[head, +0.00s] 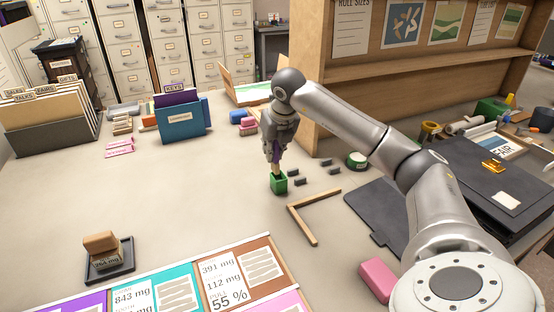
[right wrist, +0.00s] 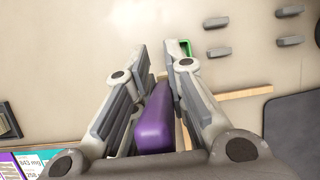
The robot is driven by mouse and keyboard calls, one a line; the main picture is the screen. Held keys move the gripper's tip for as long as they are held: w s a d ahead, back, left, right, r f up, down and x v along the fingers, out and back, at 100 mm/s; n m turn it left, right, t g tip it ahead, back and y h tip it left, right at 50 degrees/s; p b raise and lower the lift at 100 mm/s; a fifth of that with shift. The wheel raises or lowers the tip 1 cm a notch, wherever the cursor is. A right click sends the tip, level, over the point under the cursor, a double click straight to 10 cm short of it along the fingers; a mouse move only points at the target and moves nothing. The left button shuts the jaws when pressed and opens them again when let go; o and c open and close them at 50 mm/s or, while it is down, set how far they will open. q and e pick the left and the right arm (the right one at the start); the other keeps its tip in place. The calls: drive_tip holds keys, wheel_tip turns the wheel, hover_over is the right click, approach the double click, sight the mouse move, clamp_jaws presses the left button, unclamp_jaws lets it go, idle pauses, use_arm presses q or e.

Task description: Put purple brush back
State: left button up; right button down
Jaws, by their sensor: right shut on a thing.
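My right gripper (head: 273,157) points down over the work surface and is shut on the purple brush (right wrist: 155,120). In the head view only a small purple part of the brush (head: 276,156) shows between the fingers, with a pale part below it. A small green cup (head: 279,186) stands upright directly beneath the fingers. The pale lower end of the brush is at or just inside the cup's mouth; I cannot tell how deep. In the right wrist view a green edge of the cup (right wrist: 187,47) shows beyond the fingertips. My left gripper is not in view.
Several small grey blocks (head: 300,182) lie right of the cup. A wooden L-shaped square (head: 303,225) lies in front. A green tape roll (head: 356,160) and a dark folder (head: 380,215) are farther right. The surface left of the cup is clear.

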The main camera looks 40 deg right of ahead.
sight(277, 163)
drive_tip(key=d+f, duration=0.1)
drive_tip(key=f, duration=0.1)
drive_tip(key=w+d+f+p, duration=0.1)
drive_tip(key=f, duration=0.1)
drive_tip(key=d+f+p, duration=0.1)
drive_tip(key=f, duration=0.1)
drive_tip(key=shift+w+f, duration=0.3)
drive_tip(key=shift+a, duration=0.1)
drive_tip(key=shift+f, duration=0.25)
drive_tip(key=c, duration=1.5)
unclamp_jaws()
drive_tip(key=shift+o, duration=0.2)
